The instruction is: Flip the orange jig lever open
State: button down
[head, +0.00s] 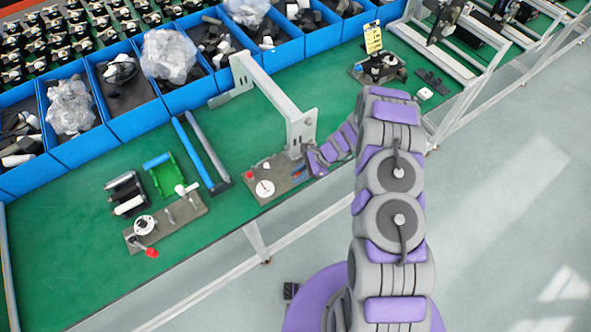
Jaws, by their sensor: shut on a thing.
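A jig on a grey-brown base plate (282,182), with a round white disc and a red knob, sits near the front edge of the green bench. My gripper (309,162) reaches in from the right to the right end of this jig, low beside the upright of a pale metal frame. It is shut on a small part there, which fits the orange jig lever. The fingers and frame hide most of the lever, so its angle cannot be told. A second jig (167,222) with a red-orange knob lies further left, apart from my gripper.
The pale metal frame (275,95) rises close behind my gripper. Blue bins (125,122) of parts line the back of the bench. Blue and grey bars (205,150) and a green fixture (170,178) lie left of the jig. Bare green bench (345,95) lies right of the frame.

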jog(key=shift+s+d+n+g, duration=0.2)
jog(key=shift+d+n+g, duration=0.1)
jog(key=shift+n, duration=0.3)
jog(key=c, duration=1.2)
grip_release()
jog(key=shift+d+r, duration=0.1)
jog(key=shift+d, duration=0.05)
jog(key=v, duration=1.7)
jog(key=shift+w+r+b, duration=0.1)
jog(key=shift+b, duration=0.2)
